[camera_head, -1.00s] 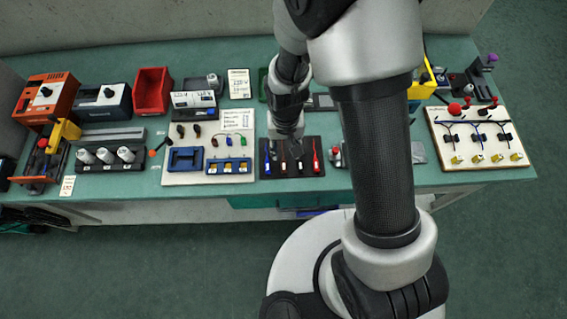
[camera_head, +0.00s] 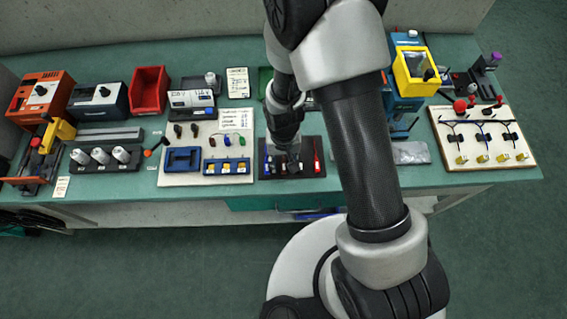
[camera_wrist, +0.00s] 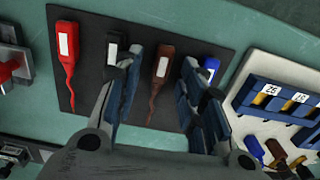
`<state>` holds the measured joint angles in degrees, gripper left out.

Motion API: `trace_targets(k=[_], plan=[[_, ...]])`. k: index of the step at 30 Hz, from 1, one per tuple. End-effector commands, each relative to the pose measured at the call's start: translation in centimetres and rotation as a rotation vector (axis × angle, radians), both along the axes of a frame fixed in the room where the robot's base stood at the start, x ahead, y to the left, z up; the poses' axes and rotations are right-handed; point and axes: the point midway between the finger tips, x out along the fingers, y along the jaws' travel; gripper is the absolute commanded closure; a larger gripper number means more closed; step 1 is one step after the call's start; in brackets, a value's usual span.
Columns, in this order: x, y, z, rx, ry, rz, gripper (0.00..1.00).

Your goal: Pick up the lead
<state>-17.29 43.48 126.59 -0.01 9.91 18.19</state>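Several leads lie side by side on a dark mat (camera_head: 320,142) at the front of the bench. In the wrist view they are a red lead (camera_wrist: 67,50), a black lead (camera_wrist: 112,50), a brown lead (camera_wrist: 161,62) and a blue lead (camera_wrist: 209,68), each with a white label. My gripper (camera_wrist: 163,76) is open, its fingers spread on either side of the brown lead. The left finger overlaps the black lead and the right finger is near the blue one. In the head view my gripper (camera_head: 288,150) is over the mat and hides its middle; the red lead (camera_head: 317,160) shows at the right.
A white board (camera_head: 178,178) with a blue rack (camera_head: 227,166) stands just left of the mat. A board with red knobs and blue wiring (camera_head: 484,145) is at the right. A red bin (camera_head: 149,92) and a yellow box (camera_head: 414,70) stand farther back.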

Motion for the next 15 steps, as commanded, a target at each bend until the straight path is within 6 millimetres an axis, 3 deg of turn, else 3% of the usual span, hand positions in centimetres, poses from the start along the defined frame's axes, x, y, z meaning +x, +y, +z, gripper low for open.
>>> trace_targets(k=[15], plan=[[-0.02, -0.01, 0.02, 0.000, 0.000, 0.000, 1.00]])
